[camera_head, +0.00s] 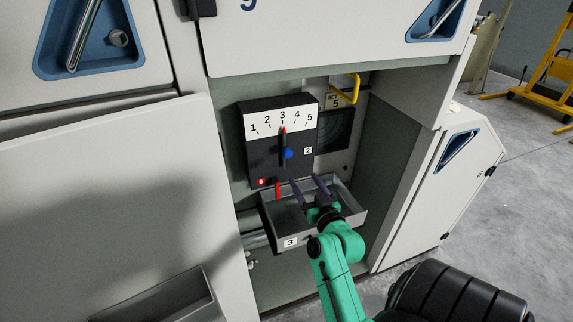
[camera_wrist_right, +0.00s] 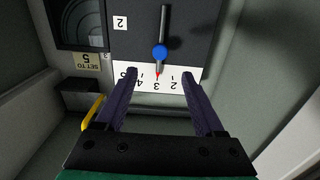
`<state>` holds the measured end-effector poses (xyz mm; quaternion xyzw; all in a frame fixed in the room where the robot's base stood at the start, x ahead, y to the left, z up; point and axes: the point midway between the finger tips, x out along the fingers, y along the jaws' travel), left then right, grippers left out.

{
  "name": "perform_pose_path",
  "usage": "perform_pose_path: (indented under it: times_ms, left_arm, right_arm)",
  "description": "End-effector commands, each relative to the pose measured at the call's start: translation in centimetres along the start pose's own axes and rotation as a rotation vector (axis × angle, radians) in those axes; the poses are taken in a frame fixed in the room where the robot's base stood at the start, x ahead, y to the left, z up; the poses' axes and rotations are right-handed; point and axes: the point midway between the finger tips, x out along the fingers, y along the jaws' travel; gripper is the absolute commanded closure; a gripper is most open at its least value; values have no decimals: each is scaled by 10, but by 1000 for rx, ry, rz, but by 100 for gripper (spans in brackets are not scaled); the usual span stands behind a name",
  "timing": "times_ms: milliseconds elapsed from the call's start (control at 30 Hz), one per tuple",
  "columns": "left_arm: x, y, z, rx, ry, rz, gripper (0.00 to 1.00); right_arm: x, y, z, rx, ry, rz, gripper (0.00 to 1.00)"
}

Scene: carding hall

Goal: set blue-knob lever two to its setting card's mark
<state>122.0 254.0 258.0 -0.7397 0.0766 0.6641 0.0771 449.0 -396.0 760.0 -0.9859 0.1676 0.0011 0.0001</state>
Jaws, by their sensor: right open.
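The blue-knob lever (camera_head: 288,153) stands on a dark panel marked 2 (camera_head: 308,150). Its red pointer tip is at 3 on the white 1-to-5 scale (camera_head: 281,119). The setting card (camera_head: 336,102) up and right of the panel reads 5, partly behind a yellow handle. In the right wrist view the picture is upside down; the blue knob (camera_wrist_right: 160,53) shows just past the fingertips, and the card (camera_wrist_right: 85,61) reads SET TO 5. My right gripper (camera_head: 307,181) is open and empty, below the knob in the head view, its fingers apart. My left gripper is out of view.
A grey tray (camera_head: 268,222) labelled 3 juts out below the panel, under my right gripper. A red piece (camera_head: 277,189) stands by a red 6 label at the panel's lower left. The yellow handle (camera_head: 352,86) hangs by the card. The recess's side wall (camera_head: 393,165) closes the right.

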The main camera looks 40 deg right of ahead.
Motion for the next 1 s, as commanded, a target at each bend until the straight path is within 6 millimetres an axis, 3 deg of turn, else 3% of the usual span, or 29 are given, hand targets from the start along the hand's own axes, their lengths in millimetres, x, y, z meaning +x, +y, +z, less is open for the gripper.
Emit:
perform_pose_path:
  times_ms: [167, 400, 600, 733, 967, 1000]
  left_arm:
    - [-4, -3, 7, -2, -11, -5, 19]
    - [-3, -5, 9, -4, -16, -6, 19]
    - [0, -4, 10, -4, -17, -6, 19]
    - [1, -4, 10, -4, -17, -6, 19]
    - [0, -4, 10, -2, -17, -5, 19]
    - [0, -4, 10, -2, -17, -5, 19]
  right_arm:
    - [26, 0, -6, 2, 9, 1, 29]
    - [91, 0, -6, 4, 7, -1, 29]
    - [133, 0, -4, 2, 5, -1, 29]
    - [143, 0, -4, 1, 3, -1, 29]
    - [144, 0, -3, 1, 3, -1, 29]
    - [144, 0, -3, 1, 3, -1, 45]
